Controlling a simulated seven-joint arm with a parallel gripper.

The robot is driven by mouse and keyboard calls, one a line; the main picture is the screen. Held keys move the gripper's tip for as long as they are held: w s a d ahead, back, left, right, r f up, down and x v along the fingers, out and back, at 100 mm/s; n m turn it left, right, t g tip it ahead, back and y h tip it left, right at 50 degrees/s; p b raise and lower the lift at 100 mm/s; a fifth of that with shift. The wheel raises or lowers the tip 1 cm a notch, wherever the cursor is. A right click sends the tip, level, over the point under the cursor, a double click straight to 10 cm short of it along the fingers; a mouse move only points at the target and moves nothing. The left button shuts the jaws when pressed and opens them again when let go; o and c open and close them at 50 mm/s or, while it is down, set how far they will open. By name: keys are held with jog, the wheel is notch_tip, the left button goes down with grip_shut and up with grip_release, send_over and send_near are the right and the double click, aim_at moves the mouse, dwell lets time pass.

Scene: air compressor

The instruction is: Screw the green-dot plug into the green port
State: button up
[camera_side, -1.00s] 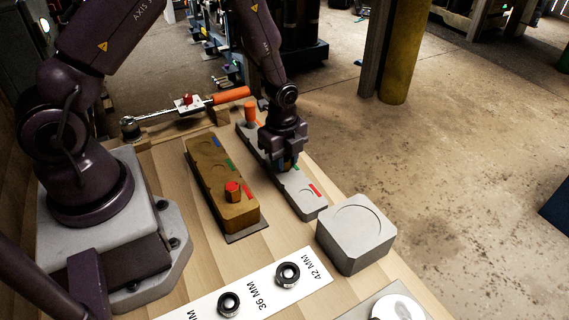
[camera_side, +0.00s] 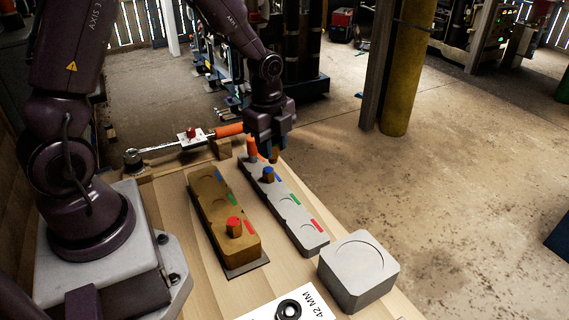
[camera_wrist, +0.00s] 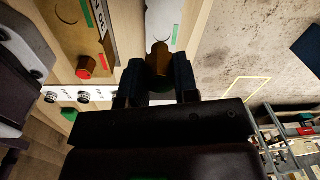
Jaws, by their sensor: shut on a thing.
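My gripper (camera_side: 271,148) is raised above the far part of the grey tray, shut on a brass-coloured plug (camera_side: 274,157). The green port (camera_side: 219,207), beside the green mark, is empty. A red-dot plug (camera_side: 234,226) stands upright at the block's near, red-marked end.
The grey tray (camera_side: 311,240) holds a blue-dot plug (camera_side: 268,174); its green- and red-marked recesses are empty. An orange-topped piece (camera_side: 252,147) stands by its far end. A torque wrench (camera_side: 180,142) lies behind. A square grey block (camera_side: 357,270) stands at the front right.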

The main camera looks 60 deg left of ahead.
jog(key=s+m, duration=0.2)
jog(key=s, duration=1)
jog(key=shift+s+a+m+g+h, duration=0.3)
jog(key=shift+a+m, duration=0.1)
jog(key=shift+a, duration=0.05)
jog(key=shift+f, duration=2.9)
jog(key=shift+f, duration=1.15)
jog(key=o, duration=1.1)
jog(key=shift+c, duration=0.2)
jog(key=shift+r, duration=0.1)
